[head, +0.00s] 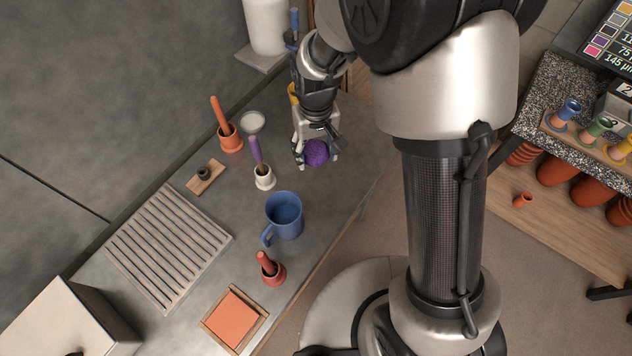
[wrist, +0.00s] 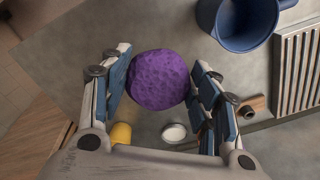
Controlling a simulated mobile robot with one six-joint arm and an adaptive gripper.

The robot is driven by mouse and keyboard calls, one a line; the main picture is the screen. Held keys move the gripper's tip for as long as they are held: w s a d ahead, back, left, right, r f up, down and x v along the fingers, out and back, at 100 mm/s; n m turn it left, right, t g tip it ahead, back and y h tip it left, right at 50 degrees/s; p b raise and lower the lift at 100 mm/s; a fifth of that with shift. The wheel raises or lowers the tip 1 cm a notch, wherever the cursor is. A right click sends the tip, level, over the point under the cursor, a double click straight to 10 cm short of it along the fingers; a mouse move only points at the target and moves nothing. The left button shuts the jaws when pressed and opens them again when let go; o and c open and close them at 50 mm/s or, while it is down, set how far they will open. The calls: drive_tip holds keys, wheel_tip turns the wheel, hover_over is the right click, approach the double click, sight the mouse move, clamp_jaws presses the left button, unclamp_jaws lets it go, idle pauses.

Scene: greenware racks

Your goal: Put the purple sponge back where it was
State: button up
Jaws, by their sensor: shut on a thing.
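My gripper (head: 317,161) is shut on the purple sponge (head: 316,152), a round, pitted ball. It is over the back right part of the grey worktop (head: 205,262), near its right edge. In the wrist view the sponge (wrist: 158,80) sits between the two blue-padded fingers of my gripper (wrist: 161,86). I cannot tell for certain how far it is above the worktop. No empty holder or mark for the sponge can be made out.
Left of the sponge stand a white cup (head: 264,181) with a purple-handled tool, a terracotta cup (head: 231,142) and a white dish (head: 252,122). Nearer are a blue mug (head: 285,215), a red cup (head: 274,275), a slatted rack (head: 168,245) and a framed orange tile (head: 235,318).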

sight(317, 192)
wheel_tip(317, 192, down, 18)
drive_tip(key=b, duration=0.3)
drive_tip(key=shift+s+d, duration=0.1)
drive_tip(key=shift+d, duration=0.05)
drive_tip(key=shift+f, duration=0.15)
drive_tip(key=o, duration=0.5)
drive_tip(key=shift+f+b, duration=0.1)
drive_tip(key=shift+b, duration=0.2)
drive_tip(key=o, duration=0.5)
wheel_tip(317, 192, up, 13)
drive_tip(key=p, duration=0.2)
drive_tip(key=shift+f+p, duration=0.2)
drive_tip(key=shift+p, duration=0.2)
